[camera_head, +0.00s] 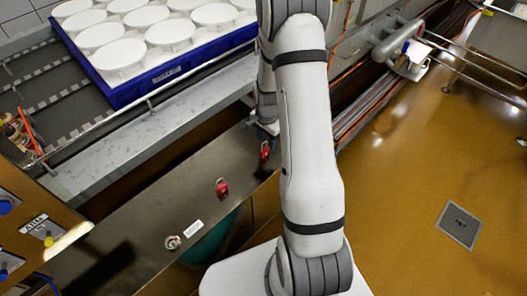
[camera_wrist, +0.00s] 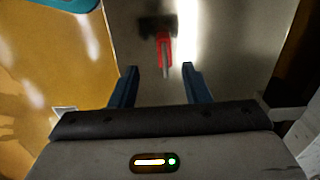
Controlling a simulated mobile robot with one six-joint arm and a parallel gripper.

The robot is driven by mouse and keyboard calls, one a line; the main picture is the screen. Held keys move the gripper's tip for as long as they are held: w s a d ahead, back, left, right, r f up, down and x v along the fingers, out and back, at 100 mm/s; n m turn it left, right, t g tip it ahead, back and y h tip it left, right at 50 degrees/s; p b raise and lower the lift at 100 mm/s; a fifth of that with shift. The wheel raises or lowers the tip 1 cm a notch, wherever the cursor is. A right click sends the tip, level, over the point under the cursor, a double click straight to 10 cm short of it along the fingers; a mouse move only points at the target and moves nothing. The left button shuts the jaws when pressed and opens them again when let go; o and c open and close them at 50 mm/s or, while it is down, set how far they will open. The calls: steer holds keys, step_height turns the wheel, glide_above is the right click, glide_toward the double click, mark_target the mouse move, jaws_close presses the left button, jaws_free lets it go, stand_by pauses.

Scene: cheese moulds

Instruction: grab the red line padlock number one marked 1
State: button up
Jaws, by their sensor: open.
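Two red padlocks show in the head view on the dark metal panel: one padlock (camera_head: 221,188) near the middle and another padlock (camera_head: 264,151) farther up, close to my arm's lower end. No number is readable on either, so I cannot tell which is marked 1. In the wrist view one red padlock (camera_wrist: 164,45) lies ahead of my gripper (camera_wrist: 158,72), slightly right of the midline between its fingers. The blue fingers are spread apart with nothing between them. The padlock is just beyond the fingertips, apart from them. In the head view my gripper is mostly hidden by the arm.
The dark panel (camera_head: 130,230) also carries a round lock or knob (camera_head: 172,242) and a white label (camera_head: 193,228). A blue crate (camera_head: 130,92) of white moulds stands on the conveyor at the upper left. Pipes run along the upper right; brown floor (camera_head: 400,210) is open at right.

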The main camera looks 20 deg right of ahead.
mark_target(264, 149)
steer(key=f, duration=0.6)
steer(key=shift+w+a+f, duration=0.1)
steer(key=shift+w+a, duration=0.1)
steer(key=shift+a, duration=0.1)
steer(key=shift+c, duration=0.5)
jaws_close()
